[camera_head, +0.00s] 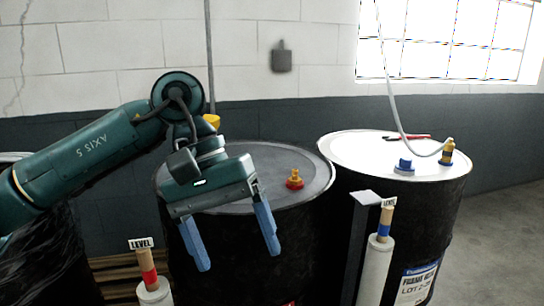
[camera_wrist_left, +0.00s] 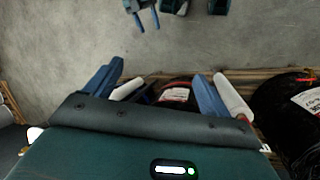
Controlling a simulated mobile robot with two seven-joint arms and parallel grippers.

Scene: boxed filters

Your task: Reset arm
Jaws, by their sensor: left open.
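My left gripper (camera_head: 238,257) hangs from the teal arm that comes in from the left, in front of the dark-topped drum (camera_head: 250,155). Its two blue fingers are spread wide with nothing between them, pointing down and slightly right. The fingers also show in the left wrist view (camera_wrist_left: 158,70), apart and empty. A small teal gripper with blue fingers, apparently my right one (camera_wrist_left: 146,20), is at the top of the left wrist view, over the concrete floor. Its fingers look apart with nothing visible between them.
A white-topped drum (camera_head: 350,148) stands right, with a blue cap (camera_head: 404,165), a red tool (camera_head: 408,137) and a hose fitting (camera_head: 447,152). White level tubes (camera_head: 374,272) (camera_head: 155,293) stand in front. Open floor (camera_head: 498,230) lies right.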

